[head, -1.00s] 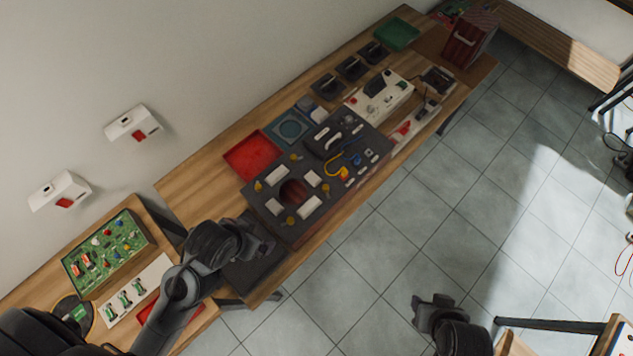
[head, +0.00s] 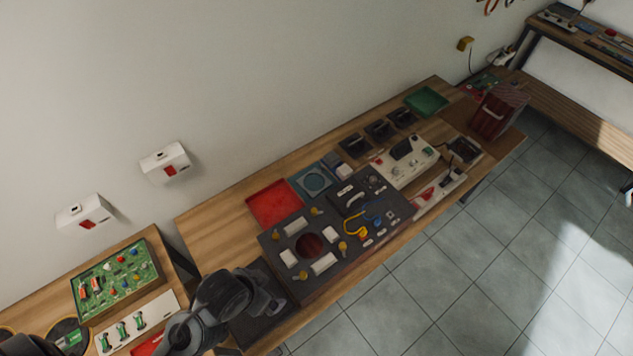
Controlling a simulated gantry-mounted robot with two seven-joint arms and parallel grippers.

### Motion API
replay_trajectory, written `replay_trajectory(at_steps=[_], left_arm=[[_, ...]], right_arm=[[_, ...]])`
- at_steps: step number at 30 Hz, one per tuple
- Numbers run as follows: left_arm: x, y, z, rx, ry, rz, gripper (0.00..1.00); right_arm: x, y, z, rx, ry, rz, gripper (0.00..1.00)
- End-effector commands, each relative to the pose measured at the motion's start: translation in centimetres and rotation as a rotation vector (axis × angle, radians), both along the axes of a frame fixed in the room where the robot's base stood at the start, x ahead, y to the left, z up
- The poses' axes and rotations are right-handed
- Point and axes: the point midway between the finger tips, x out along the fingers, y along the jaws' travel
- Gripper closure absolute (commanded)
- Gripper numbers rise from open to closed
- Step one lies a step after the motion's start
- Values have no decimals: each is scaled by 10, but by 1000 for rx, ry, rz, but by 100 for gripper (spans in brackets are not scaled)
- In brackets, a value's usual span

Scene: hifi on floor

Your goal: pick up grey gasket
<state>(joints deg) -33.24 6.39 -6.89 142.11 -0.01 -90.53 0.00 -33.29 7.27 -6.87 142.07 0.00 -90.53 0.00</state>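A round grey ring (head: 315,181), which looks like the gasket, lies in a square blue-grey tray (head: 299,185) on the long wooden table, behind the dark panel. I cannot make out its details at this size. My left gripper (head: 276,301) is over the dark mat at the table's near left end, well apart from the ring. Its fingers are small and dark against the mat, so I cannot tell whether it is open. My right gripper is out of view.
A red tray (head: 274,204) is just left of the blue-grey tray. The dark panel (head: 285,262) with white blocks and knobs stands in front. A white device (head: 407,163) is to the right. Bare wood (head: 215,233) shows at the table's left end.

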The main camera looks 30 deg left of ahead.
Motion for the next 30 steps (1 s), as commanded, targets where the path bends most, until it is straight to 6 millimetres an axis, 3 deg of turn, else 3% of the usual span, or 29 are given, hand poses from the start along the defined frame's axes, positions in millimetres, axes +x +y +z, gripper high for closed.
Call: replay_trajectory(at_steps=[7,18,30], left_arm=[[0,1,0,5,0,-4,0],[0,3,-1,14,1,-9,55],[0,1,0,5,0,-2,55]], right_arm=[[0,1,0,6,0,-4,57],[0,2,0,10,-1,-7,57],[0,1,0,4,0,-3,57]])
